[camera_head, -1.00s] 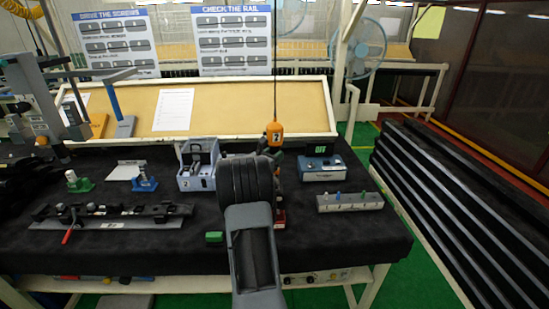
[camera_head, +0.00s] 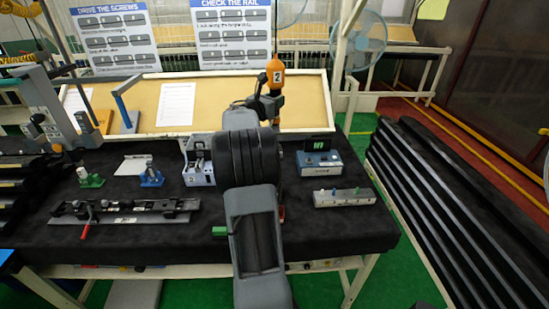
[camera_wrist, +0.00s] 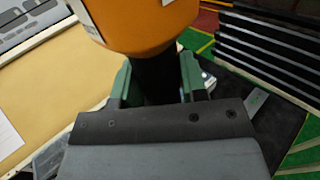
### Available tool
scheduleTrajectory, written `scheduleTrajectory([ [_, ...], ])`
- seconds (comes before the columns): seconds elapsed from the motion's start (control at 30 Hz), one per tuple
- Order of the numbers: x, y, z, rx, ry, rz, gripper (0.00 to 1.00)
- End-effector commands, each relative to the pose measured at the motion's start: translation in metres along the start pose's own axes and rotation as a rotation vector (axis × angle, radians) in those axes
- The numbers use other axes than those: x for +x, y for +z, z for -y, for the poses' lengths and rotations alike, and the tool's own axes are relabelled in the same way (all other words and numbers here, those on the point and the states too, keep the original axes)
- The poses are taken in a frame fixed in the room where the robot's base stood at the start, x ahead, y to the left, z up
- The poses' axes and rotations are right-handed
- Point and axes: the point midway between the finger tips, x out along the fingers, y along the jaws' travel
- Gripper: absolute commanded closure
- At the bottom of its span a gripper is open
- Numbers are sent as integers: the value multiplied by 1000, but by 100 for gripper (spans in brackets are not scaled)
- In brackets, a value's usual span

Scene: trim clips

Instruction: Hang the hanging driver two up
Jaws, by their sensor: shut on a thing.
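Driver two is an orange tool with a "2" label (camera_head: 277,76) and a dark lower body. In the head view it is raised above the back of the black table, in front of the tan board. My gripper (camera_head: 264,103) is at its dark part, just below the orange body, partly hidden by my arm. In the wrist view the orange body (camera_wrist: 145,22) fills the top middle. The green fingers of my gripper (camera_wrist: 157,82) are shut on the dark part below it. The driver's lower tip is hidden.
A blue-grey box with a green display (camera_head: 322,170) and a grey strip with small pegs (camera_head: 344,197) stand at the right of the table. A black rail fixture (camera_head: 125,212) lies at the left. Dark rails (camera_head: 440,190) are stacked beyond the right edge.

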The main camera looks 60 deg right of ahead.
Motion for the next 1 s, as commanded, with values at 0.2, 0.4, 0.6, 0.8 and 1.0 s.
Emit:
scheduleTrajectory([
  [0.2,-3,5,2,18,0,22,100],
  [0.4,-2,24,2,17,0,20,100],
  [0.6,-2,25,2,16,0,20,100],
  [0.8,-2,25,2,16,0,20,100],
  [1.0,-2,25,2,16,0,20,100],
])
